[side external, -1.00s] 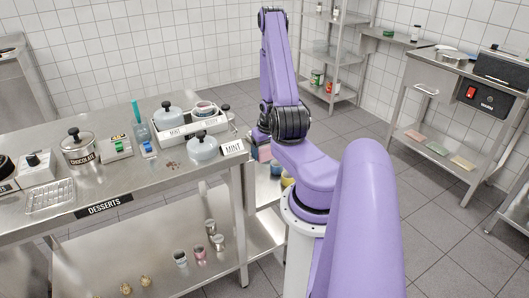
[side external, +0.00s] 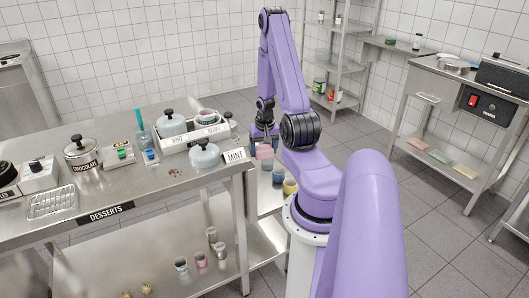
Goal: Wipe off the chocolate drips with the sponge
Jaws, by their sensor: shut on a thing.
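My gripper (side external: 264,138) is shut on a pink sponge (side external: 265,152), just past the right end of the steel dessert counter (side external: 120,190). The sponge appears apart from the counter; its exact height is hard to judge. The chocolate drips (side external: 176,173) are small brown spots on the counter top, left of the grey lidded pot (side external: 204,153) and well left of my gripper. A lidded steel pot labelled CHOCOLATE (side external: 81,155) stands farther left.
A white tray (side external: 194,140) with MINT and BERRY labels sits behind the drips. A MINT sign (side external: 235,156) stands near the right edge. A blue cup with a teal handle (side external: 143,130) and a wire rack (side external: 52,201) are left. The counter front near the drips is clear.

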